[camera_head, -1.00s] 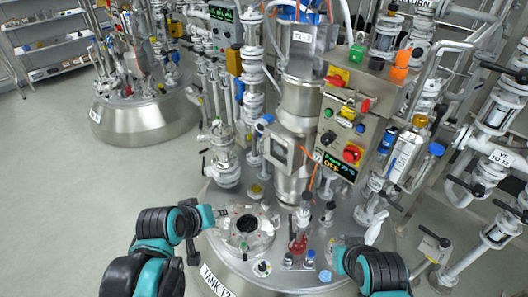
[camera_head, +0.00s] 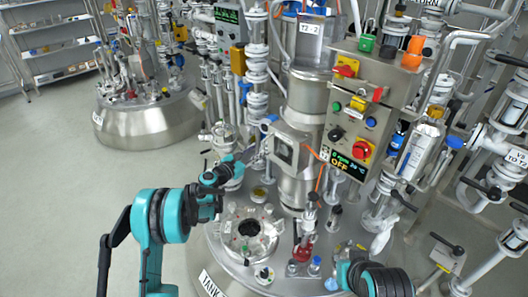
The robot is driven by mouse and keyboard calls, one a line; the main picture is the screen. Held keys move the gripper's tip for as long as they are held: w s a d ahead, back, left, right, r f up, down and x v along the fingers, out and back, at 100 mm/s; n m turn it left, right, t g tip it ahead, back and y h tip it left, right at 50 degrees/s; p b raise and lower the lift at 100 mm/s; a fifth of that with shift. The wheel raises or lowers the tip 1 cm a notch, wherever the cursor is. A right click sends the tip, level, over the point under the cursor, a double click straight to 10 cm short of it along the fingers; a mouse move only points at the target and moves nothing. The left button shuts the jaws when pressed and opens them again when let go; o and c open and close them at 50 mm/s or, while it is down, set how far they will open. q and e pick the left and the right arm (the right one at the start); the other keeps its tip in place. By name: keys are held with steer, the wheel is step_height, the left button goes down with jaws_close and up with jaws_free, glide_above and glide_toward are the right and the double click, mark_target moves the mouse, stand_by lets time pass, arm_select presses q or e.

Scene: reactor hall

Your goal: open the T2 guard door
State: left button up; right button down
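Tank T2 (camera_head: 212,262) stands in the middle with a steel column rising from its lid. The guard door (camera_head: 284,151) appears to be the grey square-framed plate with a pale window on the front of this column; it looks shut. My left gripper (camera_head: 257,156) is at the left edge of this door, pointing right towards it. Its fingers are small and blend into the metal, so contact and opening are unclear. My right arm is low at the bottom right, and its gripper (camera_head: 339,266) is near the tank lid, its fingers hard to make out.
A control box (camera_head: 357,125) with coloured buttons and a display reading OFF is right of the column. An open round port (camera_head: 249,230) and several valves crowd the lid. Pipes fill the right side. Another tank (camera_head: 150,122) stands behind left; the floor at left is clear.

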mark_target(264, 147)
arm_select(q)
steer(key=w+d+f+n+b, duration=0.1)
steer(key=w, duration=0.1)
steer(key=w+d+f+b, duration=0.1)
steer(key=w, duration=0.2)
steer(key=w+d+f+n+t+b, duration=0.1)
steer(key=w+f, duration=0.1)
steer(key=w, duration=0.1)
steer(key=shift+d+n, duration=0.3)
steer(key=shift+d, duration=0.05)
jaws_close()
